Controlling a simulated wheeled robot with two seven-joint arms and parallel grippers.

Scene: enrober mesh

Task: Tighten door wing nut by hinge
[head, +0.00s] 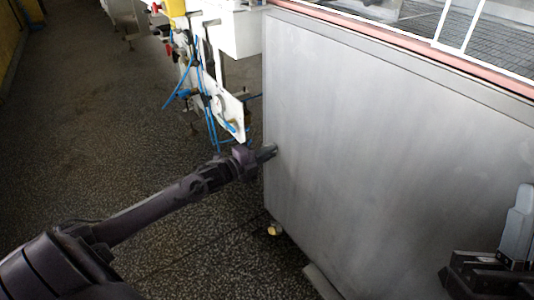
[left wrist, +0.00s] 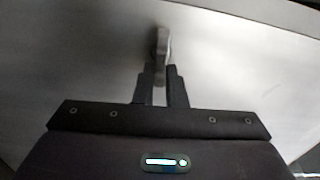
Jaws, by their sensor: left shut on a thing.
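A small grey metal wing nut (left wrist: 162,45) stands out from the steel panel in the left wrist view. My left gripper (left wrist: 161,72) has its two dark fingers closed on the near end of it. In the head view my left gripper (head: 266,153) is at the left edge of the big steel cabinet (head: 390,140); the nut itself is too small to make out there. The hinge cannot be told apart in either view. A dark part with a grey upright piece at the lower right of the head view looks like my right gripper (head: 495,262); its fingers are not clear.
A white machine frame (head: 225,95) with blue hoses stands behind the cabinet's left edge. A caster (head: 274,229) shows under the cabinet. A wire mesh (head: 490,40) lies on top behind a reddish rim. The speckled floor (head: 90,130) at left is clear.

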